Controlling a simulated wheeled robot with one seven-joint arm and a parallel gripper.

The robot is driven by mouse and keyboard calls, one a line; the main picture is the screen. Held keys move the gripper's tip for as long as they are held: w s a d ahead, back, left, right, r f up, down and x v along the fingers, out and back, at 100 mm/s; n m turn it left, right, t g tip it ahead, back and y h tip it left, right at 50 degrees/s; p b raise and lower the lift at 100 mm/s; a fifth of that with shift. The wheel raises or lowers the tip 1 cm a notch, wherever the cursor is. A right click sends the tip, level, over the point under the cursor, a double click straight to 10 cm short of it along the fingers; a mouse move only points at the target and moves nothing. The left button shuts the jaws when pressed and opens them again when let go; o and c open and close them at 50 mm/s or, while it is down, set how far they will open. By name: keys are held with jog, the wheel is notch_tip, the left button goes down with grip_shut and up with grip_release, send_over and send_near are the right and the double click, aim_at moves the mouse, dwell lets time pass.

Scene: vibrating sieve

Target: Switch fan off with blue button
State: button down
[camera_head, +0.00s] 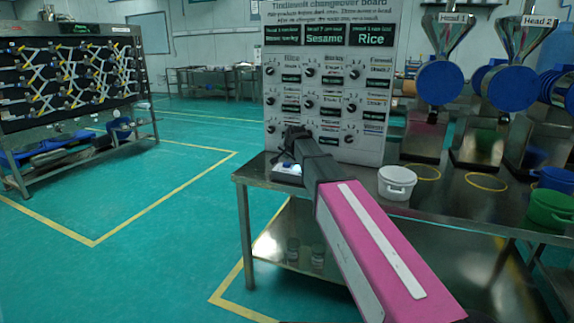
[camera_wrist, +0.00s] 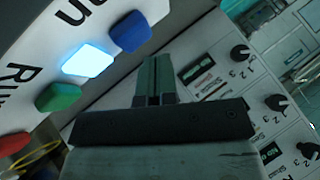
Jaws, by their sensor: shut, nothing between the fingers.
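A blue button (camera_wrist: 131,32) sits on a white curved panel (camera_wrist: 45,50) in the wrist view. A brightly lit pale-blue button (camera_wrist: 88,60), a green button (camera_wrist: 58,97) and a red button (camera_wrist: 12,142) follow along the panel to the lower left. My gripper (camera_wrist: 154,72) is shut and empty. Its fingertips point up the picture just right of and below the blue button, apart from it in the picture; I cannot tell the depth gap.
A changeover board (camera_head: 310,140) with several dark knobs stands behind my gripper. A steel table (camera_head: 420,204) holds a white pot (camera_head: 397,183), a green container (camera_head: 550,208) and weighing heads (camera_head: 440,82) at the right. Open teal floor lies at the left.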

aim_at(288, 163)
jog(key=shift+f, duration=0.1)
dwell(0.4)
jog(key=shift+f, duration=0.3)
jog(key=shift+f, duration=0.5)
dwell(0.8)
jog(key=shift+r, duration=0.9)
jog(key=shift+r, duration=2.55)
